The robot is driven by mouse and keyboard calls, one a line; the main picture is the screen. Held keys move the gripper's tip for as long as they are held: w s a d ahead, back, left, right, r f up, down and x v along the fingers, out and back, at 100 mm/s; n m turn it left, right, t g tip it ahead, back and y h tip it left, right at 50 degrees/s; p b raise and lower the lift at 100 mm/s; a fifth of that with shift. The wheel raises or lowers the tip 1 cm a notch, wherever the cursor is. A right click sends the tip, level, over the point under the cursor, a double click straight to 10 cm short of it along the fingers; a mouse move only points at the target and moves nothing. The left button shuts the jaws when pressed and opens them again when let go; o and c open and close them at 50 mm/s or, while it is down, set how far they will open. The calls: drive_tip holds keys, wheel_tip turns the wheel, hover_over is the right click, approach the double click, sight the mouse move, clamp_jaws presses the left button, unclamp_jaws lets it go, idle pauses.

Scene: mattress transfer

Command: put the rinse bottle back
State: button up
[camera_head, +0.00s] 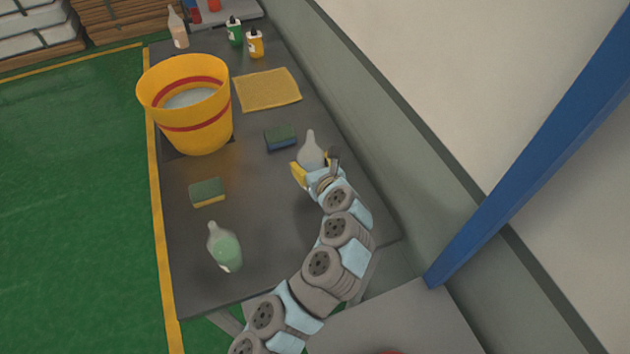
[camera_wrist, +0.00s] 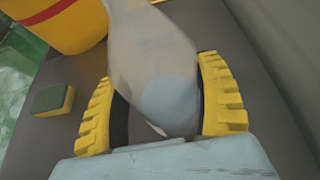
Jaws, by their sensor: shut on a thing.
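A pale, whitish bottle with a narrow top (camera_head: 311,149) is between the yellow fingers of my gripper (camera_head: 315,172), near the right side of the dark table. My gripper is shut on this bottle, which also fills the middle of the wrist view (camera_wrist: 155,70) between the two toothed fingers (camera_wrist: 160,105). The bottle looks roughly upright in the head view; I cannot tell whether its base touches the table. A second clear bottle with green liquid (camera_head: 224,248) stands near the table's front left. No label shows which one is the rinse bottle.
A yellow bucket with red bands (camera_head: 195,130) stands at the left edge. Sponges (camera_head: 281,137) (camera_head: 207,192), a yellow cloth (camera_head: 267,90) and small green (camera_head: 234,32) and yellow (camera_head: 255,44) bottles lie or stand beyond. Another pale bottle (camera_head: 178,29) is at the back. A wall runs along the right.

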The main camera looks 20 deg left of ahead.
drive_tip(key=shift+f+b, duration=0.3)
drive_tip(key=shift+f, duration=2.1)
drive_tip(key=o, duration=1.3)
drive_tip(key=shift+c, duration=0.2)
drive_tip(key=shift+f, duration=0.1)
drive_tip(key=shift+s+d+r, duration=0.15)
drive_tip(key=shift+d+r, duration=0.05)
drive_tip(key=shift+r, duration=0.15)
drive_tip(key=p+v, duration=0.1)
drive_tip(key=v, duration=1)
drive_tip(key=shift+s, duration=0.25)
drive_tip(key=shift+d, duration=0.1)
